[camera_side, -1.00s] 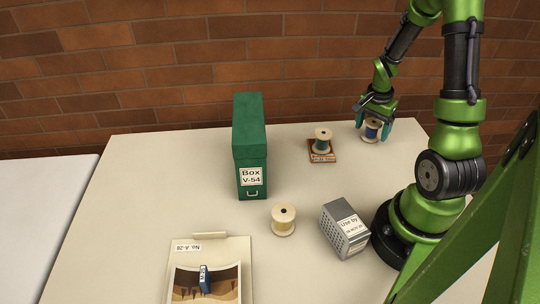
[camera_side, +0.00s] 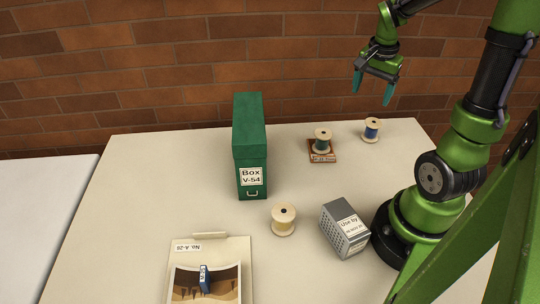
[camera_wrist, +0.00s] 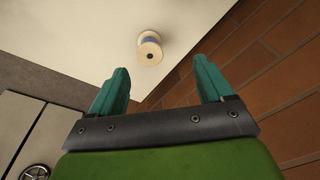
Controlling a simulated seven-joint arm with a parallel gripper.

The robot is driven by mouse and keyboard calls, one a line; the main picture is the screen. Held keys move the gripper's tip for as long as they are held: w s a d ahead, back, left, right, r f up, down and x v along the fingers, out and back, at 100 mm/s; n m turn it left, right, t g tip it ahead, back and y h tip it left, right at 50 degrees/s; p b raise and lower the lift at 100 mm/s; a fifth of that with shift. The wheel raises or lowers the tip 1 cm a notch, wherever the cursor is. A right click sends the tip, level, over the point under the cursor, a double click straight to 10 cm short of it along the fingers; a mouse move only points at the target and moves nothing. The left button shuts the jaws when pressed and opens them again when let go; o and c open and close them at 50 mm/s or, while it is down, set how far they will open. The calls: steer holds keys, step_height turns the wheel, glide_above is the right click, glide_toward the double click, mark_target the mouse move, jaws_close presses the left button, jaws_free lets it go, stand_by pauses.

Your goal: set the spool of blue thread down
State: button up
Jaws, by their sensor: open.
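The spool of blue thread (camera_side: 371,130) stands upright on the table near its far right edge. In the wrist view the spool (camera_wrist: 150,48) sits on the pale tabletop, beyond the fingertips and apart from them. My gripper (camera_side: 373,88) is open and empty, raised above the table behind and above the spool. Its two teal fingers also show in the wrist view (camera_wrist: 165,80), spread apart with nothing between them.
A spool of dark teal thread (camera_side: 322,141) stands on a small brown labelled block (camera_side: 321,157). A green box (camera_side: 250,150), a spool of yellow thread (camera_side: 283,219), a grey perforated box (camera_side: 345,230) and a folder with a picture (camera_side: 210,250) occupy the table (camera_side: 150,180). The table's left side is clear.

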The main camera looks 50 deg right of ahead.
steer(key=a+r+n+t+y, duration=0.1)
steer(key=a+r+n+t, duration=0.1)
steer(key=a, duration=0.6)
steer(key=a+r+n+t+y, duration=0.1)
steer(key=a+r+n+t, duration=0.1)
steer(key=a+r+n, duration=0.2)
steer(key=a+r+n+t+y, duration=0.1)
steer(key=a+r+n+t, duration=0.1)
steer(key=a+n, duration=0.5)
steer(key=a+r, duration=0.1)
steer(key=a, duration=0.5)
steer(key=shift+s+a+r+n+t, duration=0.15)
steer(key=shift+a+n+t, duration=0.15)
steer(key=shift+a, duration=0.05)
